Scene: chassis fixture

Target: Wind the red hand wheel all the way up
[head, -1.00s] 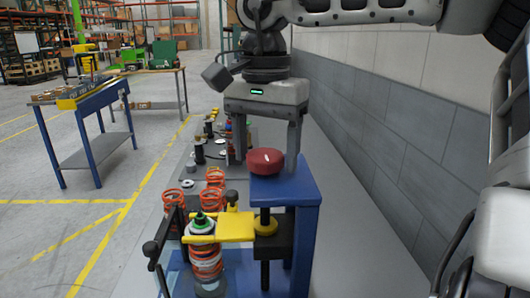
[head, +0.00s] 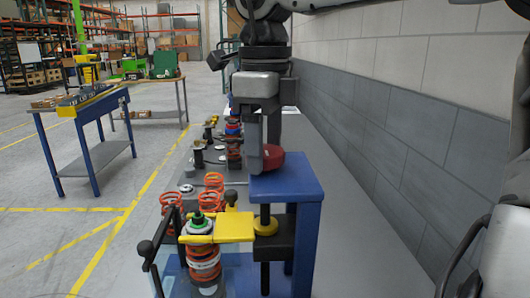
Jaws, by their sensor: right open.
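The red hand wheel (head: 273,160) sits on top of the blue press stand (head: 305,186), partly hidden by a finger. My right gripper (head: 258,152) comes down from above, its fingers pointing down at the wheel. The near finger stands in front of the wheel's left part; the other finger is mostly hidden behind. The jaws are open; I cannot tell whether a finger touches the wheel. Below, a dark screw passes a yellow collar (head: 265,227), and a yellow arm (head: 232,227) reaches over an orange spring on a shock absorber (head: 203,262). My left gripper is not in view.
Orange springs (head: 213,182) and several small parts stand on the grey bench left of and behind the stand. A grey block wall (head: 420,120) runs along the right. A blue side table (head: 92,125) stands on the floor at left.

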